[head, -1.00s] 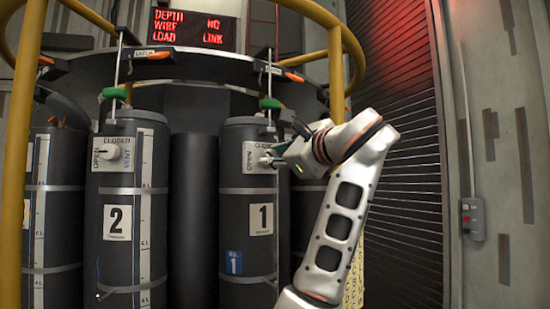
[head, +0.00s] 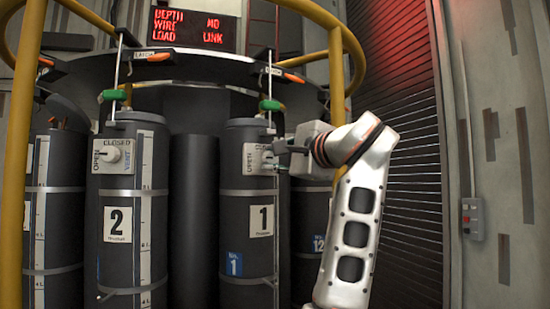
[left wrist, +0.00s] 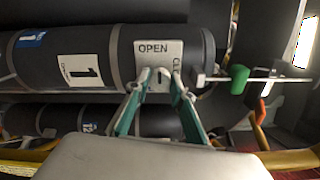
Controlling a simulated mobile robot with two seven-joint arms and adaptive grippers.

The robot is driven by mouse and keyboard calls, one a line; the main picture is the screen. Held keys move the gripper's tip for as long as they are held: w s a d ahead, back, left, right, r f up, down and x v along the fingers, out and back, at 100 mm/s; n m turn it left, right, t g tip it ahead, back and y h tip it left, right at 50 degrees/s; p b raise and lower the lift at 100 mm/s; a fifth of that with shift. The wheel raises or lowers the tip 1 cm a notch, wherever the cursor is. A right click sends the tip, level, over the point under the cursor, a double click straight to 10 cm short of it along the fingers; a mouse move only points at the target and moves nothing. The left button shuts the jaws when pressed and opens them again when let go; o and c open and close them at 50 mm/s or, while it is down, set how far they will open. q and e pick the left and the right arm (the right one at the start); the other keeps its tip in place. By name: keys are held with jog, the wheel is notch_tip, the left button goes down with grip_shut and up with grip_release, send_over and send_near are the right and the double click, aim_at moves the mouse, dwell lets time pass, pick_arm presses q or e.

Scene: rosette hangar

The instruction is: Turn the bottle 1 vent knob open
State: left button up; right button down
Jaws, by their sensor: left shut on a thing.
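Bottle 1 (head: 240,210) is a dark upright cylinder with a white "1" label. Near its top is a pale vent plate (head: 250,165) with "OPEN" on its left side. My left gripper (head: 270,158) reaches it from the right. In the left wrist view, my left gripper (left wrist: 160,77) has its two teal-sided fingers closed on the white vent knob (left wrist: 160,84), one on either side. "OPEN" shows above the knob and part of "CLOSED" to its right on the plate. The fingers hide most of the knob, so its exact pointing is hard to tell. My right gripper is not in view.
Bottle 2 (head: 118,225) stands to the left with its own vent knob (head: 112,154). Green clamps (head: 270,104) sit on rods above the bottles. A yellow rail (head: 336,75) runs near my arm.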

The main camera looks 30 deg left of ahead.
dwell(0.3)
pick_arm(q)
jog(key=o, duration=1.1)
jog(key=shift+o, duration=0.2)
